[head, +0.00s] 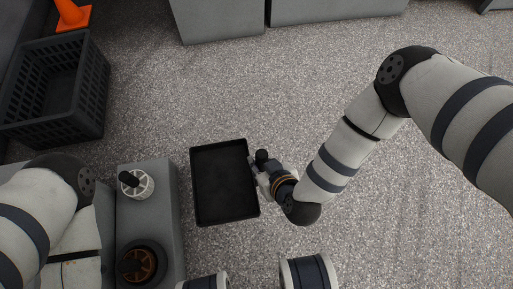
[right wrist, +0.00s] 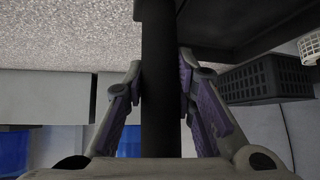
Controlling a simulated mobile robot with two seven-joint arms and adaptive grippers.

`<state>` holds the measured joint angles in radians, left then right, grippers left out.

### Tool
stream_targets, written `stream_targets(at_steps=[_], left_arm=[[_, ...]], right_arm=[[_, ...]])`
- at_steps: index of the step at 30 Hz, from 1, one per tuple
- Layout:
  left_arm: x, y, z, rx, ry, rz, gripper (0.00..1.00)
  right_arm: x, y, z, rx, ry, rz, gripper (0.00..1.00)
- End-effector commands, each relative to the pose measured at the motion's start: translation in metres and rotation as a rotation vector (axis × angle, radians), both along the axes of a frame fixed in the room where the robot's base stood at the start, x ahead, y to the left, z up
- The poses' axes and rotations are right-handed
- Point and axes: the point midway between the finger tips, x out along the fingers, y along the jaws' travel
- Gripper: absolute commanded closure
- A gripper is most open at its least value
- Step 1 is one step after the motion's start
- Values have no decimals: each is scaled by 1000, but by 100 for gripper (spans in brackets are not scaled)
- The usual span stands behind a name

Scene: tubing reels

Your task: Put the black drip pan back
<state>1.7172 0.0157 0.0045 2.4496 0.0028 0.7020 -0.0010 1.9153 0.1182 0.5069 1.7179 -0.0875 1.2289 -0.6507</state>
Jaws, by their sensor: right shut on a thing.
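The black drip pan (head: 224,185) is a shallow rectangular tray, empty and seen from above in the middle of the head view. My right gripper (head: 259,171) is at its right edge. In the right wrist view, the right gripper's fingers (right wrist: 160,95) are shut on a dark bar, which looks like the pan's handle (right wrist: 159,45). Part of the pan (right wrist: 225,25) shows at upper right there. The pan's height above the floor is hard to tell. My left arm comes in at the left, but its gripper is not in view.
A grey bench (head: 165,215) stands left of the pan, bearing a white reel (head: 141,188) and a dark reel with a brownish core (head: 137,264). A black crate (head: 88,100) and an orange cone (head: 72,15) are at upper left. Grey cabinets (head: 220,20) stand at the back. Speckled floor is clear between.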

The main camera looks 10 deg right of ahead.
Motion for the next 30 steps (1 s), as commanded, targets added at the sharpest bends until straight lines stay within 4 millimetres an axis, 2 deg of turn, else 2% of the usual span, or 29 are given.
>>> stream_targets(at_steps=[8, 12, 15, 23, 30], left_arm=[[-10, 1, -20, -2, 53, -5, 60], [-17, 2, -32, -4, 86, -9, 60], [-20, 2, -37, -5, 102, -11, 60], [-20, 1, -44, -7, 109, -13, 60], [-19, -1, -58, -12, 118, -15, 60]], right_arm=[[53, -13, -29, 0, 0, -3, 100], [71, -17, -56, 0, 3, -2, 100], [82, -19, -68, 0, 1, -2, 100], [95, -22, -80, 0, 0, -1, 100], [98, -23, -111, 0, 1, -1, 100]])
